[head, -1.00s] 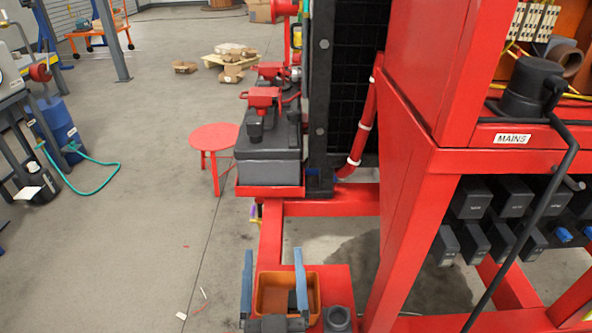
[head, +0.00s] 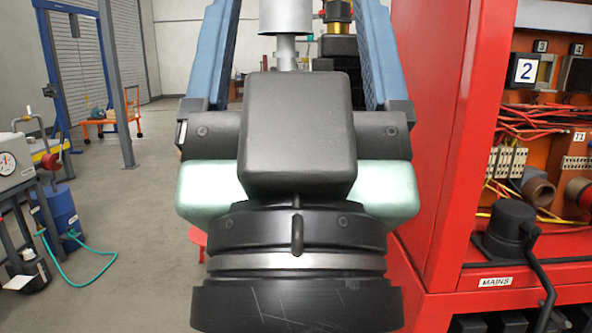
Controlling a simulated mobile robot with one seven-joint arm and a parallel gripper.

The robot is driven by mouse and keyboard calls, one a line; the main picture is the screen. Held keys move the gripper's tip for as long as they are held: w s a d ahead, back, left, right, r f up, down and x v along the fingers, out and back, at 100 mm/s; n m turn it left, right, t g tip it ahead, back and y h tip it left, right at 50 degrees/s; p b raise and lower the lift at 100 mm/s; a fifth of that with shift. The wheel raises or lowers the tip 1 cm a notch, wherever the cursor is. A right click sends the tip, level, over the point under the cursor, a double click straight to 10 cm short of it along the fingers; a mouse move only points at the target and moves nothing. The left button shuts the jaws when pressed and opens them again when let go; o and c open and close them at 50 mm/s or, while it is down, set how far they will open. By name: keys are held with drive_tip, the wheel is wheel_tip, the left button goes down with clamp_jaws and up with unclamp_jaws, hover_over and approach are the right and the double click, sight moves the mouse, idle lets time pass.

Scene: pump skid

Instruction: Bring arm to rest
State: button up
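My gripper (head: 300,12) fills the middle of the head view, close to the camera. Its black housing and wrist are at the bottom and its two blue fingers point up. The fingers are wide apart and their tips are cut off by the top edge. A silver cylinder (head: 287,18) shows between them; I cannot tell its distance, and neither finger is seen touching it. My arm hides most of the skid's middle.
The red cabinet (head: 440,150) stands close on the right, with wiring and a black MAINS switch (head: 510,228). A gauge bench (head: 20,165) and blue drum (head: 62,215) stand on the left. Grey floor (head: 140,230) lies open between the drum and my gripper.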

wheel_tip(320, 180, up, 19)
drive_tip(key=p, duration=1.7)
drive_tip(key=shift+o, duration=0.2)
drive_tip(key=shift+f, duration=0.1)
